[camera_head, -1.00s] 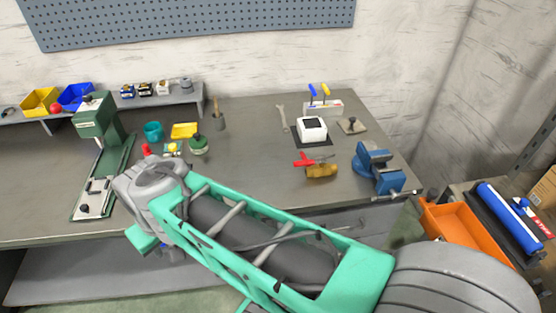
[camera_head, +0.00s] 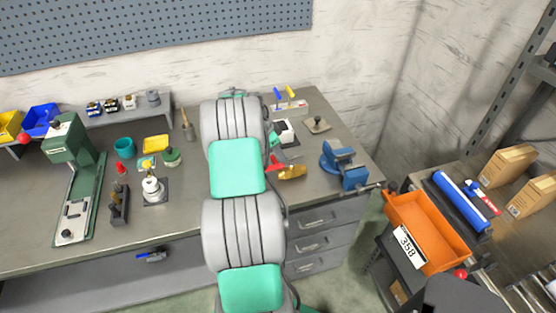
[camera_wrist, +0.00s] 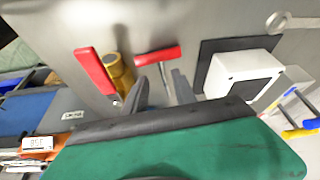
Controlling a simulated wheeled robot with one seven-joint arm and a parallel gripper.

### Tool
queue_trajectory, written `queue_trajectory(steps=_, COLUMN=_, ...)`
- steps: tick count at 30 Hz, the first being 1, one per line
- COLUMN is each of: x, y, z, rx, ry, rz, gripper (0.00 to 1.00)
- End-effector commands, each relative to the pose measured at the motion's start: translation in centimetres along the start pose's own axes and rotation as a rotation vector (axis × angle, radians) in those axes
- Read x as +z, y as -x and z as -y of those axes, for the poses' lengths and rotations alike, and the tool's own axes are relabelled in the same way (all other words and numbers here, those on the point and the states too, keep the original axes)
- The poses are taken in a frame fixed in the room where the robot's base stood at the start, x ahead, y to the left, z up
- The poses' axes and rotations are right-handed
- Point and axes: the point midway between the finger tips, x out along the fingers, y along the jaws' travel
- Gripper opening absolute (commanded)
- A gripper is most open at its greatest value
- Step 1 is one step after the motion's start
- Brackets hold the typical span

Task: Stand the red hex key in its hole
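In the wrist view a red T-shaped handle (camera_wrist: 158,56), which looks like the red hex key, lies over the bench just beyond my fingertips. Its thin shaft seems to run down between the fingers. My gripper (camera_wrist: 160,88) is open, with one grey finger on each side and no visible grip. In the head view my arm hides the gripper; a bit of red (camera_head: 274,165) shows beside the arm. The holder (camera_head: 291,107) stands at the back of the bench with a blue-handled key (camera_head: 277,94) and a yellow-handled key (camera_head: 291,92) upright. Its empty hole cannot be made out.
A second red handle (camera_wrist: 95,70) and an amber tool (camera_wrist: 120,72) lie left of the hex key. A white box (camera_wrist: 240,72) on a dark mat is close on the right. A blue vise (camera_head: 344,165) stands at the bench's right end.

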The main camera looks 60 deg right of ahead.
Motion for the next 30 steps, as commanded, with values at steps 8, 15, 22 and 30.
queue_trajectory(steps=8, x=0.1, y=-3.2, z=0.3, rx=-0.001, ry=0.002, rz=0.000, gripper=0.33)
queue_trajectory(steps=15, x=0.1, y=-3.2, z=0.3, rx=-0.001, ry=0.003, rz=0.001, gripper=0.25)
queue_trajectory(steps=22, x=0.2, y=-3.2, z=0.3, rx=-0.001, ry=0.004, rz=0.001, gripper=0.07)
queue_trajectory(steps=30, x=0.2, y=-3.2, z=0.3, rx=-0.001, ry=0.004, rz=0.001, gripper=0.00)
